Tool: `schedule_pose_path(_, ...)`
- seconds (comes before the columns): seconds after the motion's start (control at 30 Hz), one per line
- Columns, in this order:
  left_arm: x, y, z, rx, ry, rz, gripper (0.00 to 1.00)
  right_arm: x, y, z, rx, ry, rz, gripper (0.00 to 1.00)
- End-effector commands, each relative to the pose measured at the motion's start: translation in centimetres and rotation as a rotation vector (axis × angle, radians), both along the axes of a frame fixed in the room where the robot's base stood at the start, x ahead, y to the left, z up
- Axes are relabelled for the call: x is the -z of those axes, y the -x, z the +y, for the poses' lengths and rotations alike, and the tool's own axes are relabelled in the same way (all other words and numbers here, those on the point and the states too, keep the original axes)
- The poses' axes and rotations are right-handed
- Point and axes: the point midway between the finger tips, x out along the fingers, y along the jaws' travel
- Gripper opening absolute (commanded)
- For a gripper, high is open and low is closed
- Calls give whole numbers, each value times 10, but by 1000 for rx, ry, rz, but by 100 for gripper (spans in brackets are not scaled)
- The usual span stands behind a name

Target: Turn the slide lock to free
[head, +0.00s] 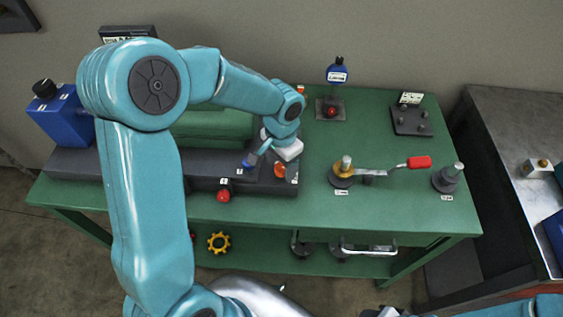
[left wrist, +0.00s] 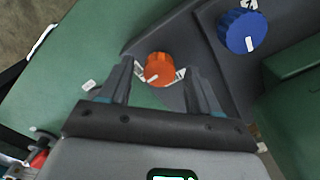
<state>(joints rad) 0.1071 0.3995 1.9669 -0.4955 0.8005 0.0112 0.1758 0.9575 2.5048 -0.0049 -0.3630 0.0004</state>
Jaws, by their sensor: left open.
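The slide lock appears to be the orange knob (head: 280,171) at the right end of a dark grey machine bed on the green bench. It also shows in the left wrist view (left wrist: 159,69), with a white mark on its face and small white labels on either side. Its label text is too small to read. My left gripper (head: 284,159) is over this end of the bed. In the left wrist view my left gripper (left wrist: 159,76) is open, its fingers on either side of the orange knob. I cannot tell whether they touch it. My right gripper does not show.
A blue knob (left wrist: 242,31) sits close to the orange one on the same bed. A red knob (head: 223,195) is at the bed's front. A crank with a red handle (head: 418,162) stands to the right. The bench top (head: 380,215) is clear along its front right.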

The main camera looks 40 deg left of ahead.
Motion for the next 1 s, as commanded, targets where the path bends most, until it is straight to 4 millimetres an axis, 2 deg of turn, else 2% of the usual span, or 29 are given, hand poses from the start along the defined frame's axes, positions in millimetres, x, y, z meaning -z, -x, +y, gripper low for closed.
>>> schedule_pose_path(0.27,2,-1,0,0,0,-1,63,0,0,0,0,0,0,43)
schedule_pose_path(0.43,2,-1,0,0,0,-1,7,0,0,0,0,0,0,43)
schedule_pose_path(0.77,2,-2,0,-31,1,-4,6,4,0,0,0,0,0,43)
schedule_pose_path(1.0,4,-2,0,-162,1,-6,6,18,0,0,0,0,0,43)
